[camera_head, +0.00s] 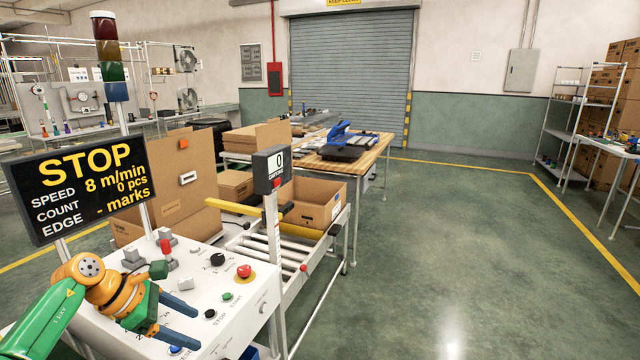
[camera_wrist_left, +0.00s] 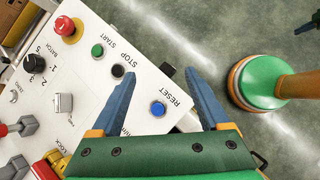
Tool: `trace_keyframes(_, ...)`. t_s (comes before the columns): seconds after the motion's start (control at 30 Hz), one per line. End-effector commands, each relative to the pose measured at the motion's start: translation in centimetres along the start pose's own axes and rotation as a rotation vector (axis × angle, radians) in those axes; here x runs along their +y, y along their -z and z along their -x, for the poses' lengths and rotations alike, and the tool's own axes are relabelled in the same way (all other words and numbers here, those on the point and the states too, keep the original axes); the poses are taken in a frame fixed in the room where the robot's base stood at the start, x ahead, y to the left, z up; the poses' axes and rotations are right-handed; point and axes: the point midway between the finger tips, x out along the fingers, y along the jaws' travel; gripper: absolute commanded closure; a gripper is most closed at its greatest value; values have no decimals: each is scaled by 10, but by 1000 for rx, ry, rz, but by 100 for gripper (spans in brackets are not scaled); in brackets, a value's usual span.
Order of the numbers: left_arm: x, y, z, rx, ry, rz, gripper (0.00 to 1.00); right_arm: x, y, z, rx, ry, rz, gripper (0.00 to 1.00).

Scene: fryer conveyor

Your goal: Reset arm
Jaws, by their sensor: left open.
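My left gripper (camera_head: 193,328) reaches over the white control panel (camera_head: 205,258) from the lower left of the head view. Its two blue fingers are apart with nothing between them. In the left wrist view the open fingers (camera_wrist_left: 160,76) stand on either side of the blue RESET button (camera_wrist_left: 158,108), which shows in the gap. I cannot tell the height of the fingers above the panel.
The panel also carries a red stop button (camera_head: 244,271), a green START button (camera_head: 227,296) and several knobs and switches. A STOP display (camera_head: 80,190) and signal tower (camera_head: 108,55) rise behind it. A roller conveyor holds an open carton (camera_head: 312,205). Open floor lies right.

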Motion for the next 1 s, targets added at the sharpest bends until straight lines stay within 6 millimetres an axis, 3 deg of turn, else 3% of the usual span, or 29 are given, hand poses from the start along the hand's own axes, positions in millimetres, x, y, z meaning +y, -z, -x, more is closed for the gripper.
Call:
trace_keyframes(0.17,-8,-60,-52,-246,-45,69,21,-2,0,0,1,2,-1,100)
trace_keyframes(0.27,-23,-111,-78,-486,-56,210,21,-2,0,0,0,2,-1,100)
trace_keyframes(0.37,-41,-165,-87,-836,-35,557,21,-2,0,0,0,2,-1,100)
trace_keyframes(0.43,-45,-176,-77,-1098,2,974,21,-2,0,0,-1,2,0,100)
trace_keyframes(0.47,-44,-167,-73,-1196,16,1196,21,-2,0,0,-1,2,0,100)
trace_keyframes(0.57,-54,-92,-74,-1395,27,2013,21,-1,-1,0,-2,2,0,100)
trace_keyframes(0.6,-67,-57,-81,-1412,5,2294,21,-1,-1,0,-2,1,0,100)
trace_keyframes(0.7,-108,4,-94,-1377,-78,2781,21,0,-1,0,-3,0,0,100)
trace_keyframes(0.73,-121,17,-98,1309,105,-2794,21,0,-1,0,-3,0,0,100)
trace_keyframes(0.83,-164,51,-104,1045,177,-2633,21,0,-2,0,-4,0,1,100)
trace_keyframes(1.0,-232,87,-105,729,289,-2403,21,0,-2,0,-4,-1,1,100)
